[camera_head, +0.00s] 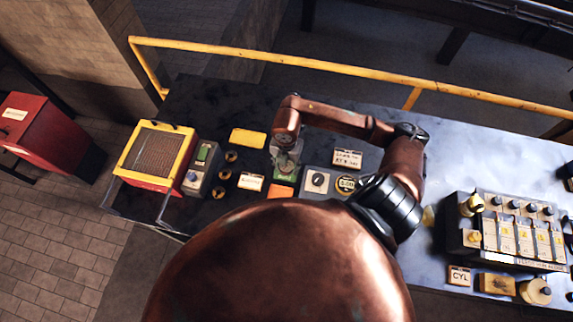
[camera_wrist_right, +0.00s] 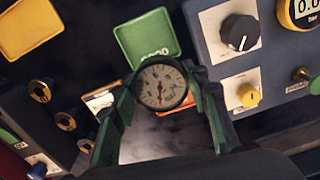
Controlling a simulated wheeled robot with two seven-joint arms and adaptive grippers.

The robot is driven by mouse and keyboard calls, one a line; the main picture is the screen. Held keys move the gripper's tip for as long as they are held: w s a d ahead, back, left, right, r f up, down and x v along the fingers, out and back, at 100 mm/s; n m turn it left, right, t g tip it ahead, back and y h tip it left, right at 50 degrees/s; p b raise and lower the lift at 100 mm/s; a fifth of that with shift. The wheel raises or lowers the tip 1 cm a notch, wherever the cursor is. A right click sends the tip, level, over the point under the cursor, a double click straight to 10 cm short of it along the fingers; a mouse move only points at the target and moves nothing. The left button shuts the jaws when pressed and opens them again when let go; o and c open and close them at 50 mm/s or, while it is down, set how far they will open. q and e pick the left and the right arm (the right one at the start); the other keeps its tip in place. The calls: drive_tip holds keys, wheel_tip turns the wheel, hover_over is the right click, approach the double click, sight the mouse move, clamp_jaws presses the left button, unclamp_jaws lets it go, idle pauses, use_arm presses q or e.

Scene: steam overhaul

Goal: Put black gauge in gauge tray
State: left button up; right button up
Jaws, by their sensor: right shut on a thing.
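My right gripper (camera_head: 287,160) is over the bench, pointing down. In the right wrist view its green fingers (camera_wrist_right: 162,92) are on either side of a round gauge (camera_wrist_right: 160,84) with a white dial and dark rim, and they are shut on it. The gauge faces the camera; in the head view the gripper hides it. A green plate or tray (camera_wrist_right: 148,38) with upside-down lettering is just beyond the gauge. A yellow one (camera_wrist_right: 28,25) is at upper left, and an orange one (camera_wrist_right: 178,106) is partly hidden behind the gauge. I cannot tell which is the gauge tray. My left gripper is not in view.
A yellow-framed heater-like box (camera_head: 157,155) and a grey switch box (camera_head: 203,168) stand left. A label card (camera_head: 251,182) lies between. A yellow rail (camera_head: 330,68) runs behind the bench.

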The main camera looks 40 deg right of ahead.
drive_tip(key=f, duration=0.1)
drive_tip(key=w+d+f, duration=0.1)
drive_tip(key=w+f, duration=0.1)
drive_tip(key=shift+w+d+f, duration=0.15)
drive_tip(key=shift+d+f, duration=0.15)
drive_tip(key=shift+d, duration=0.1)
drive_tip(key=f, duration=0.1)
drive_tip(key=f+p, duration=0.1)
drive_tip(key=f, duration=0.1)
drive_tip(key=shift+w+d+p, duration=0.1)
drive_tip(key=shift+w+p, duration=0.1)
drive_tip(key=shift+p, duration=0.1)
drive_tip(key=shift+f, duration=0.2)
drive_tip(key=shift+f, duration=0.1)
drive_tip(key=shift+f, duration=0.1)
drive_tip(key=o, duration=1.3)
